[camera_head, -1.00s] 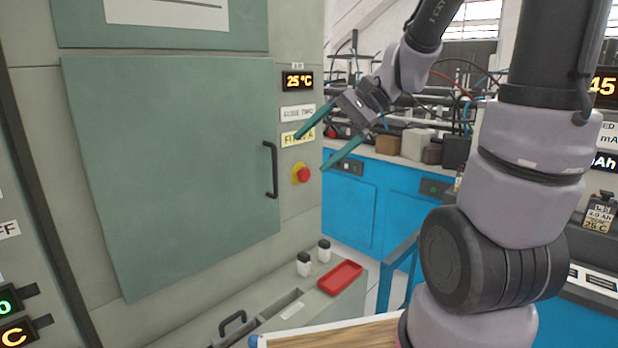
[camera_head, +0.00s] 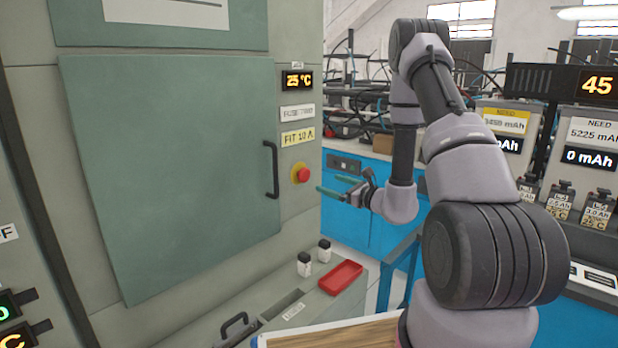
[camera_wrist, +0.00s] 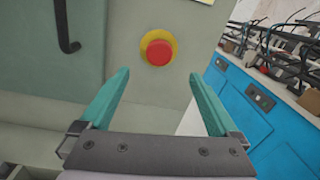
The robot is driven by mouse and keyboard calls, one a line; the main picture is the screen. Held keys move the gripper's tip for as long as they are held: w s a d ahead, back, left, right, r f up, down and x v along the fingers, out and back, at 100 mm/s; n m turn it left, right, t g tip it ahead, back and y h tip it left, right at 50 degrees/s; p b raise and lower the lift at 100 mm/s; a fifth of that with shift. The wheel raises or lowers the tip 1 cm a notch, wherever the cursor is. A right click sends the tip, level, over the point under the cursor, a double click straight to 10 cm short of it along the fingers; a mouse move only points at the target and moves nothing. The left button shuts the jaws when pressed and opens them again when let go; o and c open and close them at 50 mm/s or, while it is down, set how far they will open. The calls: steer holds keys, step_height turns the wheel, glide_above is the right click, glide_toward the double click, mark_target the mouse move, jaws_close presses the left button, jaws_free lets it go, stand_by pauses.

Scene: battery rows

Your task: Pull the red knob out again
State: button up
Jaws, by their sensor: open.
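The red knob (camera_head: 303,174) sits on a yellow round base on the cabinet's front, right of the black door handle. In the wrist view the red knob (camera_wrist: 158,52) shows ahead of and above the fingertips, between their lines. My gripper (camera_head: 332,184) is open and empty, to the right of the knob and apart from it. In the wrist view its two teal fingers are spread wide, and my gripper (camera_wrist: 160,88) holds nothing. Whether the knob is pushed in or out, I cannot tell.
The green cabinet door (camera_head: 175,170) is closed, with a black handle (camera_head: 271,170). Below stand two small white bottles (camera_head: 304,264) and a red tray (camera_head: 340,278) on a ledge. Blue cabinets (camera_head: 345,215) stand behind my gripper. The space between gripper and knob looks clear.

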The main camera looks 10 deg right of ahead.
mark_target(306, 175)
steer(key=x, duration=1)
steer(key=shift+w+a, duration=0.2)
steer(key=shift+a, duration=0.05)
